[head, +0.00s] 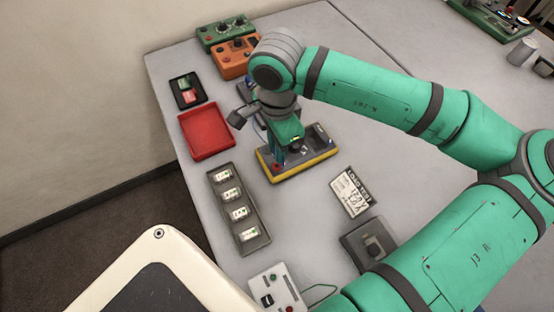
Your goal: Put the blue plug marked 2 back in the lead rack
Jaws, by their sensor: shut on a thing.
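My gripper (280,156) hangs low over the grey and yellow instrument box (313,160) in the middle of the table. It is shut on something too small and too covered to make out. I cannot make out the blue plug marked 2 or its number. I cannot tell for sure which thing is the lead rack. Dark bluish parts lie partly hidden behind my gripper and wrist.
A grey tray (256,243) holds several white labelled pieces. A red tray (207,134), a dark tray (185,91), orange box (229,66) and green box (220,37) stand behind. A label card (352,192), grey block (368,244) and white box (275,289) lie nearer.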

